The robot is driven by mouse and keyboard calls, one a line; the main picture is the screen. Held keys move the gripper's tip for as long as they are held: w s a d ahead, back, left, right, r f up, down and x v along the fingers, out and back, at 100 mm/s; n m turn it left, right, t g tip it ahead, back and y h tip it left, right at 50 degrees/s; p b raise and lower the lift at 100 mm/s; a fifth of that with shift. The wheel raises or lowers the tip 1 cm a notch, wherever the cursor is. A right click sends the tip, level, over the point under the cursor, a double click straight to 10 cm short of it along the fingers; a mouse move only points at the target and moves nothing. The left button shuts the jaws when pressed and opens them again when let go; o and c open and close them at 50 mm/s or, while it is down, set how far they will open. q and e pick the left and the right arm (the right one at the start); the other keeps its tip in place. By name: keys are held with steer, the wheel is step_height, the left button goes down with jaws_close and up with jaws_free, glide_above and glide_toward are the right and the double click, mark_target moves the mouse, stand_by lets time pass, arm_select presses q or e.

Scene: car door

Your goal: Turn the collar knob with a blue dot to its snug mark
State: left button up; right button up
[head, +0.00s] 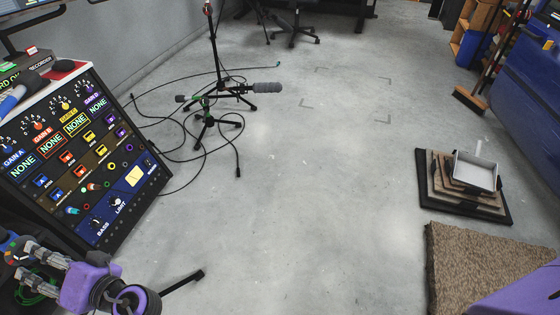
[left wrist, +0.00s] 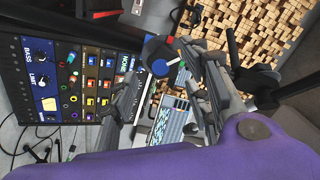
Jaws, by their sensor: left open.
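In the left wrist view a dark, rounded part bears a round blue dot (left wrist: 160,67), with a little red beside it. I cannot tell for sure that this is the collar knob, and no snug mark can be read. My left gripper (left wrist: 166,88) has its two grey fingers spread apart, with the blue-dotted part near and between the fingertips. In the head view my left gripper (head: 20,260) is at the lower left, below the panel. A dark part with small coloured dots (head: 11,241) is close to its fingertips, partly cut off by the picture edge. My right gripper is not seen.
A tilted control panel (head: 75,150) with many knobs and labels stands just above my left gripper. Cables and microphone stands (head: 205,125) are on the floor behind it. The middle floor is clear. A stacked platform (head: 465,185) and a brown mat (head: 480,260) lie at right.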

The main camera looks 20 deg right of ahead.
arm_select(q)
steer(key=x, duration=0.3)
steer(key=shift+s, duration=0.1)
steer(key=shift+d, duration=0.1)
steer(key=shift+c, duration=0.9)
steer(key=c, duration=0.9)
steer(key=shift+o, duration=0.2)
steer(key=shift+d, duration=0.1)
steer(key=shift+f, duration=0.1)
